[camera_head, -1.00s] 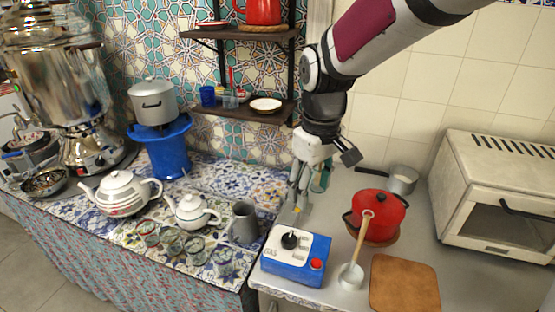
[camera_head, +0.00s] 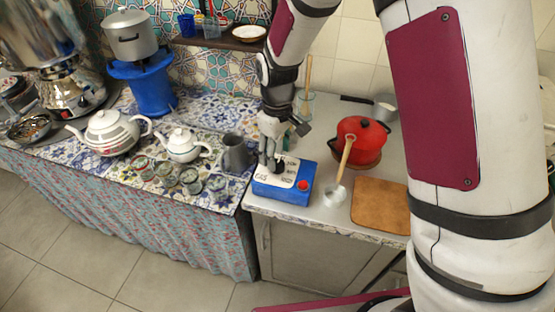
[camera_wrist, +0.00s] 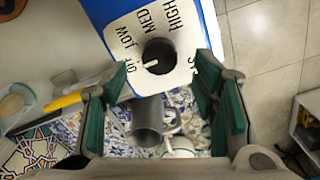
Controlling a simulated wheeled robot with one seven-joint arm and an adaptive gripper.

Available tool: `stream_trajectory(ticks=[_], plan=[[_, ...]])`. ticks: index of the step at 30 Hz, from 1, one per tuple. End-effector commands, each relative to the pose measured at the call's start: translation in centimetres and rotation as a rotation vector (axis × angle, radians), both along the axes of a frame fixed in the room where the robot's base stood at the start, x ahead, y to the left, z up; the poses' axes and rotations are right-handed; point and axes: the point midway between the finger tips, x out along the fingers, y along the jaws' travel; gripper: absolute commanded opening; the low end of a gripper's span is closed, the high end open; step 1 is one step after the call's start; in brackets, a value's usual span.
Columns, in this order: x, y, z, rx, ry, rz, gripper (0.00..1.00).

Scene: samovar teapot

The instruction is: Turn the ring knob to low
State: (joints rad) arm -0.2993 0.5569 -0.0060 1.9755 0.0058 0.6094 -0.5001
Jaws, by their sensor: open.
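The blue box (camera_head: 270,192) with a white panel stands on the counter near its front left corner. The round dark knob (camera_wrist: 160,54) sits on the panel, with a white pointer mark towards OFF on its left. LOW, MED and HIGH are printed around it in the wrist view. My gripper (camera_wrist: 162,82) is open, with green-padded fingers apart on either side of the knob. In the head view my gripper (camera_head: 272,164) is over the left part of the box and largely hides the knob. I cannot tell whether the fingers touch it.
A red button (camera_head: 303,185) is on the box's right. A ladle (camera_head: 338,185), red pot (camera_head: 361,136) and wooden board (camera_head: 380,205) lie to the right. A grey mug (camera_head: 235,154), teapots and several glasses stand on the tiled cloth to the left.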

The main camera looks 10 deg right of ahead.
Motion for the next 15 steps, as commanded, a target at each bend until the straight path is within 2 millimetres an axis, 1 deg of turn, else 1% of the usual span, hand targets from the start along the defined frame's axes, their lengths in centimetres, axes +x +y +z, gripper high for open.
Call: stream_trajectory(ticks=[1, 6, 9, 15], plan=[[-0.2, 0.0, -0.9, -0.001, 0.004, 0.000, 0.54], [-0.1, 0.0, -2.8, -0.001, 0.002, 0.000, 0.54], [0.0, 0.0, -3.4, 0.000, 0.000, -0.001, 0.54], [0.0, 0.0, -3.7, 0.000, -0.001, 0.000, 0.54]])
